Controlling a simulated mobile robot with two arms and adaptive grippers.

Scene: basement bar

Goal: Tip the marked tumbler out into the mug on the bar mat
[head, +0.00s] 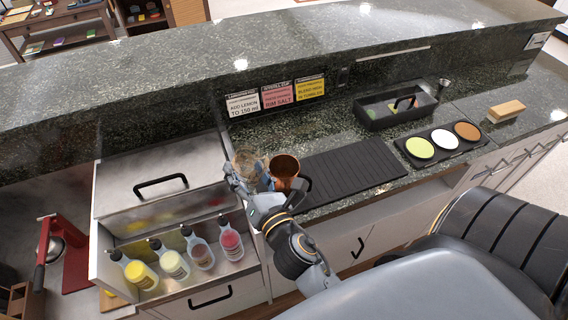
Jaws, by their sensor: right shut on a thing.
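The clear glass tumbler (246,162) is in my right gripper (250,178), which is shut on it at the left end of the bar mat (352,172). The tumbler's contents, marking and exact tilt are too small to make out. The copper-brown mug (286,166) stands just right of the tumbler, at the mat's left end, with its dark handle to the right. My gripper hides part of the mug's lower left side. I cannot tell whether the tumbler touches the mug. My left gripper is out of view.
Squeeze bottles (173,264) stand in the open well at left, below a steel lid (160,184). A black caddy (396,107) and a tray of three coloured discs (444,143) lie to the right. The raised granite ledge (330,45) runs behind. The mat's right part is clear.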

